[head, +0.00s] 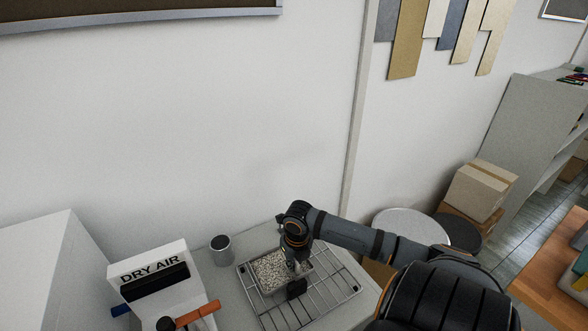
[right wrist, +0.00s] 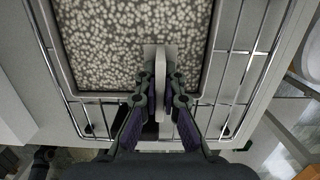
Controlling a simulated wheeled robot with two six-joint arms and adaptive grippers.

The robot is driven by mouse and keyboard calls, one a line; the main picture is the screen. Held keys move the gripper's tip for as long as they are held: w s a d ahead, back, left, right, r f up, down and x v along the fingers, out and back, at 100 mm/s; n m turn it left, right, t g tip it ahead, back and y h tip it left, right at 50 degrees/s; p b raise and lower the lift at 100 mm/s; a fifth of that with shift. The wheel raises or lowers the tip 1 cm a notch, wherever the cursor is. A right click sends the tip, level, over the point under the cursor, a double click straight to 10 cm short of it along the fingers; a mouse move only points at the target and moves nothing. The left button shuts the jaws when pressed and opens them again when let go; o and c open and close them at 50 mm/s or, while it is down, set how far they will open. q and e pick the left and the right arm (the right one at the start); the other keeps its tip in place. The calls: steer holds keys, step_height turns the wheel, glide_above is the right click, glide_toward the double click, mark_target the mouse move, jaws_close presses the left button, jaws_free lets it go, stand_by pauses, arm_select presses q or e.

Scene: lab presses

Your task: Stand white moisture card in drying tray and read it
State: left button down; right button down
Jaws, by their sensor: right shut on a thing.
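The drying tray (head: 262,290) is a shallow tray of pale speckled beads on a wire rack; its beads fill the top of the right wrist view (right wrist: 120,45). My right gripper (head: 296,266) is low at the tray's near right edge. In the right wrist view its fingers (right wrist: 160,96) are shut on the white moisture card (right wrist: 160,78), seen nearly edge-on as a thin pale strip. The card's top end overlaps the beads in the picture; I cannot tell whether it touches them. The card's face is not readable. My left gripper is out of view.
The wire rack (head: 328,293) sits on a light bench. A DRY AIR unit (head: 155,277) with an orange handle (head: 197,314) stands left, near a grey cup (head: 221,250). A small dark block (head: 297,288) is beside the tray. Cardboard boxes (head: 482,190) stand far right.

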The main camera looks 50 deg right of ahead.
steer(key=shift+f, duration=0.15)
steer(key=c, duration=1.9)
jaws_free()
steer(key=o, duration=0.4)
